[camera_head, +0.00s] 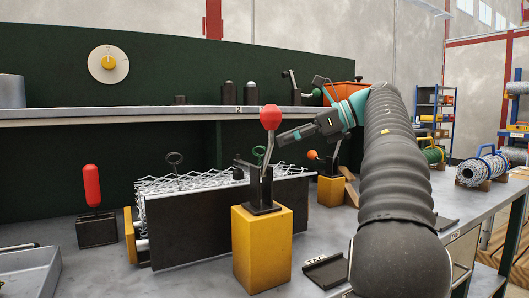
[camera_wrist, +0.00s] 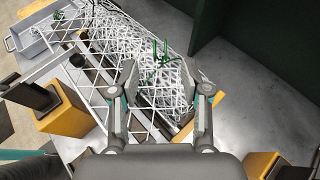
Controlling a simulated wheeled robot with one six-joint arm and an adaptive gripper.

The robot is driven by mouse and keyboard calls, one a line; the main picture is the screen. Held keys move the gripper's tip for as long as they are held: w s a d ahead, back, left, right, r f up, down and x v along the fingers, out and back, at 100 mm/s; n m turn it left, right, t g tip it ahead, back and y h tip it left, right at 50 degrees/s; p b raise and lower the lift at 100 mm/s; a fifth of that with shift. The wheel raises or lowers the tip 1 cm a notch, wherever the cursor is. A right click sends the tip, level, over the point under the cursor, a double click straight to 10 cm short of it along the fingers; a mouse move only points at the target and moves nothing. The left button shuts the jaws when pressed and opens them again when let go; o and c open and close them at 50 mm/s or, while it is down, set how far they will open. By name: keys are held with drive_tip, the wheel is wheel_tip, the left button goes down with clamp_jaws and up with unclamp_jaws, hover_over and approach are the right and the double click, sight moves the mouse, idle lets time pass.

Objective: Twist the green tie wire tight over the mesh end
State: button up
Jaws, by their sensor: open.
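The green tie wire (camera_wrist: 160,52) shows in the wrist view as thin green strands standing on the white mesh (camera_wrist: 112,38), ahead of my fingertips. In the head view the green wire (camera_head: 259,152) is a small loop at the right part of the mesh (camera_head: 200,181), partly behind a red-knobbed lever. My gripper (camera_wrist: 160,80) is open, its two fingers spread to either side with mesh visible between them. In the head view my gripper (camera_head: 282,138) is right of and above the green loop, apart from it. Whether the wire is twisted is too small to tell.
The red-knobbed lever (camera_head: 270,118) on a yellow block (camera_head: 262,243) stands close in front of the mesh. A dark plate (camera_head: 190,230) fronts the mesh. An orange-knobbed lever (camera_head: 312,155) stands to the right. A shelf (camera_head: 150,114) runs behind. A grey tray (camera_head: 28,272) lies at left.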

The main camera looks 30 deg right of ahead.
sight(260, 152)
drive_tip(key=shift+b+x, duration=0.4)
drive_tip(key=shift+x, duration=2.75)
drive_tip(key=shift+f, duration=0.1)
clamp_jaws()
